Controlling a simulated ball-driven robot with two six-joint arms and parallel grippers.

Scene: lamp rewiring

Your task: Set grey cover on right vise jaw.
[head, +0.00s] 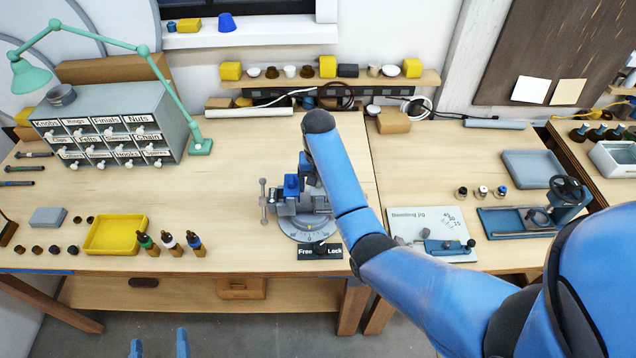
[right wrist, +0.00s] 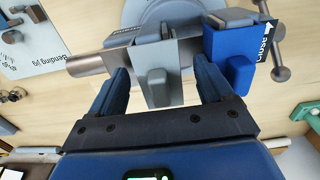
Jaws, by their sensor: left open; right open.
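The vise (head: 303,229) stands near the front middle of the bench, with a round dial base. The grey cover (right wrist: 157,85) has a raised block on its face. In the right wrist view it sits over the vise jaw on the bending-jig side, the right jaw. My right gripper (right wrist: 163,68) is open, with one finger on each side of the grey cover and gaps showing. In the head view my right arm hides this gripper and most of that jaw. A blue cover (head: 291,186) is on the left jaw; it also shows in the right wrist view (right wrist: 232,72). My left gripper (head: 160,347) is open and empty at the bottom edge.
A Free/Lock plate (head: 320,252) lies in front of the vise. A yellow tray (head: 115,235) and several small bottles stand to the left. The bending jig (head: 432,238) is to the right. The bench between drawer cabinet (head: 110,125) and vise is clear.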

